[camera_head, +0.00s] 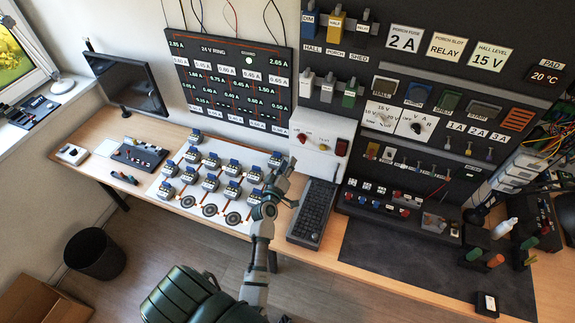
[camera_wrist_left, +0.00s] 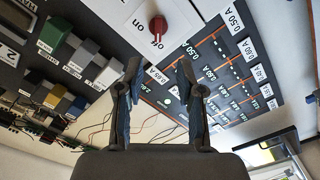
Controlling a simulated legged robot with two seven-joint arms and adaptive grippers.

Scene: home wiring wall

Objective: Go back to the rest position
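My left gripper (camera_head: 285,178) is raised over the back of the desk, between the white mat with meters and the black keyboard. In the left wrist view its two fingers (camera_wrist_left: 158,78) stand apart with nothing between them. Beyond them are the white switch box with a red knob (camera_wrist_left: 158,26) and the dark 24 V ring board (camera_wrist_left: 225,75). The gripper is apart from both. My right gripper is in neither view.
The desk carries several blue-topped meters on a white mat (camera_head: 205,205), a keyboard (camera_head: 313,212) and a monitor (camera_head: 126,82). A white box with a red knob (camera_head: 301,137) stands behind. The dark mat (camera_head: 400,262) is mostly clear. A black bin (camera_head: 95,253) stands on the floor.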

